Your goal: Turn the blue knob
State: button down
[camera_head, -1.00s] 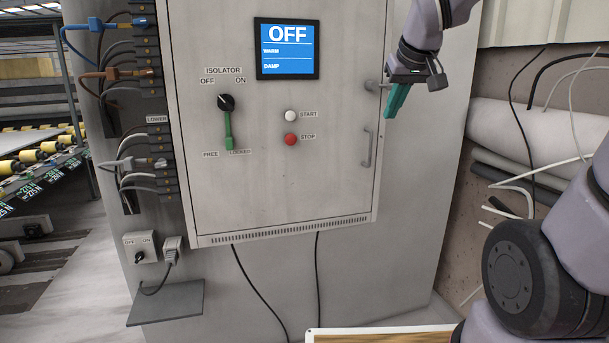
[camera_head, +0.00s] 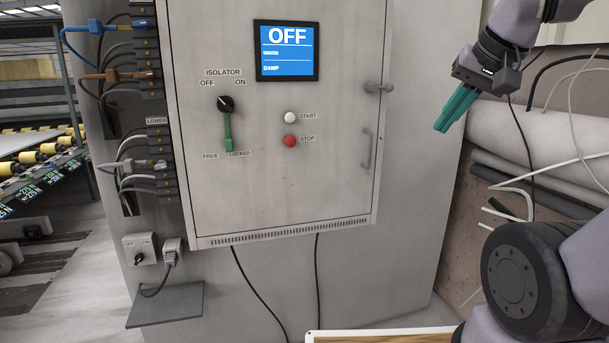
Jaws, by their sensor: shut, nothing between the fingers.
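No blue knob shows in this view. A black rotary knob (camera_head: 226,104) labelled ISOLATOR is on the cabinet door (camera_head: 330,190), its pale mark toward OFF. A green lever (camera_head: 228,133) hangs below it, its lower end near the LOCKED label. A smaller black knob (camera_head: 139,257) is on a switch box at lower left, marked OFF and ON. A grey latch knob (camera_head: 378,87) sits at the door's right edge. My gripper (camera_head: 441,126) has teal fingers, is shut and empty, and hangs right of the latch, apart from the door, pointing down-left.
A blue screen (camera_head: 287,48) reads OFF, WARM, DAMP. A white START button (camera_head: 290,117) and a red STOP button (camera_head: 290,140) sit below it. A grey door handle (camera_head: 368,150) sticks out at right. Wrapped pipes (camera_head: 530,140) and loose cables lie behind my gripper.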

aim_at(142, 24)
jog(key=u, duration=1.25)
